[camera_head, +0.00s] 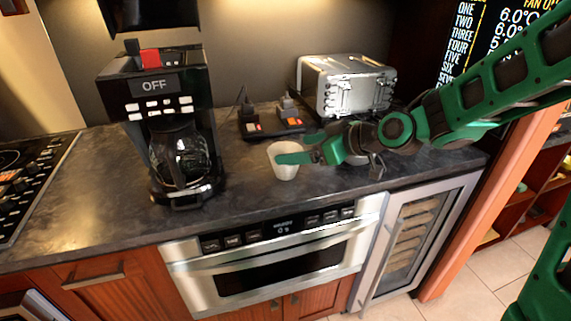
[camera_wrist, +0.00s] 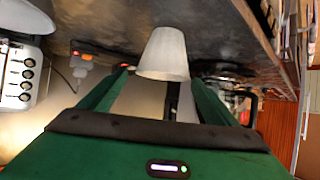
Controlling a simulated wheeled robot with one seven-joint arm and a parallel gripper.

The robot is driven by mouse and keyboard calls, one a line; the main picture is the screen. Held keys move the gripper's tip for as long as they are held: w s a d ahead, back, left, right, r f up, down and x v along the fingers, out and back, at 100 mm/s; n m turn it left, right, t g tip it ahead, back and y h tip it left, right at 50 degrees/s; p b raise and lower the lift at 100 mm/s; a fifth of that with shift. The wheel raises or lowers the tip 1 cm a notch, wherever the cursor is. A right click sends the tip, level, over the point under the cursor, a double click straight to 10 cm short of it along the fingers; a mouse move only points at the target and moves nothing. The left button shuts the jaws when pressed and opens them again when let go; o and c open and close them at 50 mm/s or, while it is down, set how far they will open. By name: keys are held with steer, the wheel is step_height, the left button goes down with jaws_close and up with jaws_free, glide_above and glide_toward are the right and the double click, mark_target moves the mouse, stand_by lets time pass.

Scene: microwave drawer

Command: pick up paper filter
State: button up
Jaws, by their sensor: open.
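The paper filter (camera_head: 285,171) is a white cup shape standing on the dark counter, right of the coffee maker, in the head view. It also shows in the wrist view (camera_wrist: 164,54), just beyond my fingers and near the middle of the gap. My gripper (camera_head: 294,158) is open, with its green fingers level with the counter. In the head view one finger crosses in front of the filter's upper part. I cannot tell whether a finger touches it. In the wrist view the filter's lower end is near the gap between my fingers (camera_wrist: 160,95).
A black coffee maker (camera_head: 160,95) with a glass carafe (camera_head: 184,155) stands left of the filter. A silver toaster (camera_head: 345,86) and outlets with red switches (camera_head: 290,122) are behind. The dark counter (camera_head: 110,185) has bare room at its front. A microwave drawer (camera_head: 275,262) is below.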

mark_target(276, 153)
steer(key=x, duration=0.4)
steer(key=shift+s+f+x, duration=0.15)
steer(key=shift+x, duration=1.2)
steer(key=shift+s+f+x, duration=0.1)
steer(key=shift+f+x, duration=0.05)
steer(key=shift+x, duration=1.15)
steer(key=c, duration=1)
